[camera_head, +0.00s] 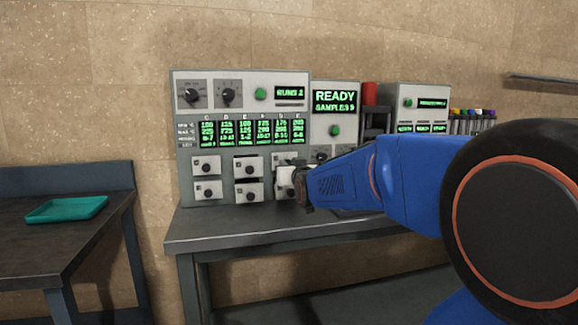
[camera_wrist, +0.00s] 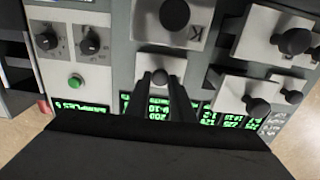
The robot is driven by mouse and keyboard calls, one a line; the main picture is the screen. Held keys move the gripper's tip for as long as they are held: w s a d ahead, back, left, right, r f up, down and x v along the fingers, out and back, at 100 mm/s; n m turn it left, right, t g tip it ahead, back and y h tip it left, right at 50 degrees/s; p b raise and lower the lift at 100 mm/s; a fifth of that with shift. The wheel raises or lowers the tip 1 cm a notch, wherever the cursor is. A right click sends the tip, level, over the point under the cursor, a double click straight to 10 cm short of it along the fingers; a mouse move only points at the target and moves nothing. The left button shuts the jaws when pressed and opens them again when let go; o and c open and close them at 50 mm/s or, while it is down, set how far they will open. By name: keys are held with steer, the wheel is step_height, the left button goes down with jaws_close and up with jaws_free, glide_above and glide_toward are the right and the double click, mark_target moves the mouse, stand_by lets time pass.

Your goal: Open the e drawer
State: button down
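The analyser cabinet (camera_head: 221,140) has a block of small white drawers with round black knobs. In the wrist view, which is upside down, my gripper (camera_wrist: 162,82) has its two dark fingers on either side of the knob of one white drawer (camera_wrist: 148,65). I cannot tell whether they touch the knob. That drawer's label is not readable, so I cannot confirm it is the e drawer. In the head view my gripper (camera_head: 302,186) is at the third drawer column and partly hides a drawer (camera_head: 283,179) there.
Neighbouring drawers stand out from the panel (camera_wrist: 240,95), (camera_wrist: 272,38), and one marked K (camera_wrist: 197,28) is close by. A bench (camera_head: 215,232) lies below the cabinet. A teal tray (camera_head: 66,209) sits on the left table. Sample vials (camera_head: 472,122) stand at the right.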

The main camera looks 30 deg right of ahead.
steer(key=v, duration=0.4)
steer(key=shift+s, duration=0.15)
steer(key=c, duration=1.5)
jaws_free()
steer(key=shift+c, duration=0.2)
steer(key=shift+s, duration=0.1)
steer(key=v, duration=1.7)
steer(key=shift+a, duration=0.1)
